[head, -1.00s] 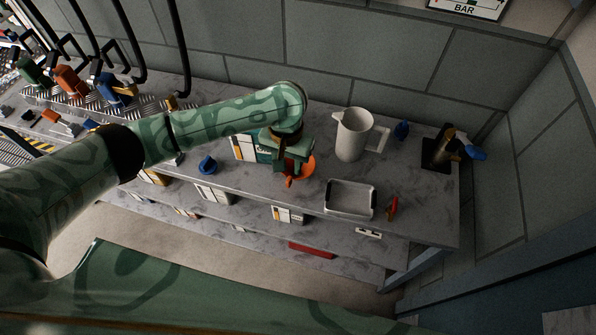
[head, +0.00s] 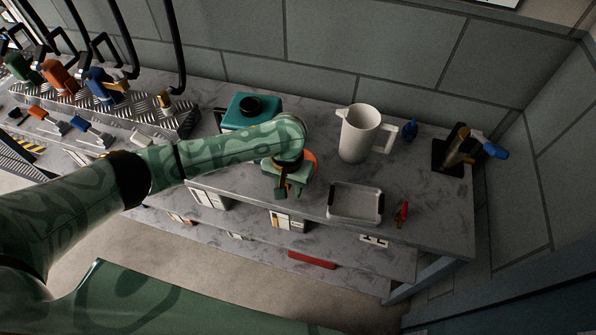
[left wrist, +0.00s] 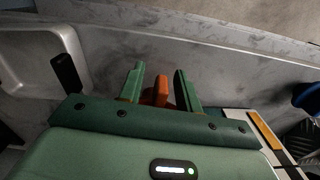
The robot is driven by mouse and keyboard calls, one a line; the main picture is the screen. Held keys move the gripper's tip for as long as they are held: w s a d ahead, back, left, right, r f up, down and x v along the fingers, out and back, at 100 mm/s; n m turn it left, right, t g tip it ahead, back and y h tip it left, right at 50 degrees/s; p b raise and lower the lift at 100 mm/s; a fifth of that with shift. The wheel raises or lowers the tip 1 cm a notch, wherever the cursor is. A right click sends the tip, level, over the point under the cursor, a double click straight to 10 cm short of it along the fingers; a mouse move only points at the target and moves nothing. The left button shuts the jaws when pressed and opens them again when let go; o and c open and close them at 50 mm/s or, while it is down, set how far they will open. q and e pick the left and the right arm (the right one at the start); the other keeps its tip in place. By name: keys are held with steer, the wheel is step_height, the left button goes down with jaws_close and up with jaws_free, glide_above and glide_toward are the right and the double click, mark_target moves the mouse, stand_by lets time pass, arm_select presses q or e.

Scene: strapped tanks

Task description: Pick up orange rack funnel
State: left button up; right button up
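The orange funnel (head: 313,157) is on the grey marble counter, mostly hidden behind my left gripper in the head view. Only part of its orange rim shows to the right of the wrist. My left gripper (head: 288,191) is over the funnel. In the left wrist view, a narrow orange part of the funnel (left wrist: 161,91) shows between the two green fingers of the left gripper (left wrist: 160,84). The fingers are apart, with gaps on both sides of the orange part. My right gripper is not in view.
A white pitcher (head: 358,134) stands right of the gripper, with a metal tray (head: 355,219) in front. A teal canister (head: 249,125) is behind my arm.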

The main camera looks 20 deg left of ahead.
arm_select(q)
jaws_close()
